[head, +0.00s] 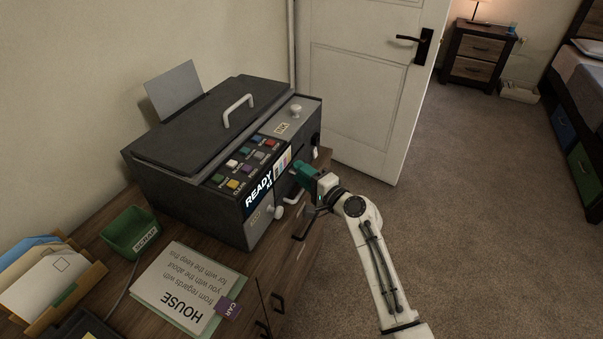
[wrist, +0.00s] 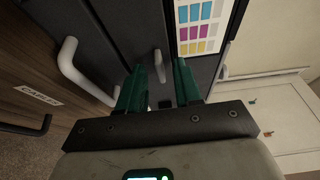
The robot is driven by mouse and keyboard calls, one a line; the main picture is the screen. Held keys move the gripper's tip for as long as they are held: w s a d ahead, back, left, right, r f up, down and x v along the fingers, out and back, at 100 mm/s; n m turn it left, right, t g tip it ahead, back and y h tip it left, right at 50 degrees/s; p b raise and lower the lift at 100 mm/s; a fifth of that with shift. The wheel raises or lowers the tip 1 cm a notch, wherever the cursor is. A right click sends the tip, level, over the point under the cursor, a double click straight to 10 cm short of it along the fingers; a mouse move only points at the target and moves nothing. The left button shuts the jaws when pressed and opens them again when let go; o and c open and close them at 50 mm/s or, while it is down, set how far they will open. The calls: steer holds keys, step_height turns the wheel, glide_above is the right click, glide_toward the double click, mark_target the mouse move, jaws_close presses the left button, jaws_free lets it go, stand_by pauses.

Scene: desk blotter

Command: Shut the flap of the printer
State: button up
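The printer (head: 215,150) is a dark grey box on the wooden desk, with a white-handled lid (head: 240,105) lying closed on top. Its front carries a "READY" display, a colour chart and several knobs and handles. My gripper (head: 303,172), with green fingers, is at the right part of this front. In the wrist view its fingers (wrist: 160,80) are apart, with a short white handle (wrist: 160,65) in line with the gap between them. I see no finger contact with the handle. Which front panel is the flap, and how far it stands open, I cannot tell.
A white handle (wrist: 70,60) stands out left of the fingers in the wrist view. A green tray (head: 133,232), papers (head: 185,285) and an envelope holder (head: 50,285) lie on the desk. A white door (head: 360,85) stands behind; open carpet is at right.

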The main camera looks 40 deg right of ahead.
steer(key=s, duration=1)
steer(key=shift+s+a+b, duration=0.15)
steer(key=shift+a+b, duration=0.1)
steer(key=shift+b, duration=0.05)
steer(key=s+a+f+n+g+y+p, duration=0.2)
steer(key=s+a+f+n+g, duration=0.1)
steer(key=s+a+n+g, duration=0.25)
steer(key=s+a+f+n+g+y+p, duration=0.1)
steer(key=s+a+f+n+g+y, duration=0.25)
steer(key=a+n, duration=0.4)
steer(key=s+a+n+g+h+p, duration=0.2)
steer(key=s+n+g+h, duration=0.2)
steer(key=s, duration=1.1)
steer(key=n+g, duration=0.1)
steer(key=g, duration=0.2)
steer(key=shift+s+a+r+g+h+p, duration=0.15)
steer(key=shift+a+r+g+h+p, duration=0.15)
steer(key=shift+g+h, duration=0.1)
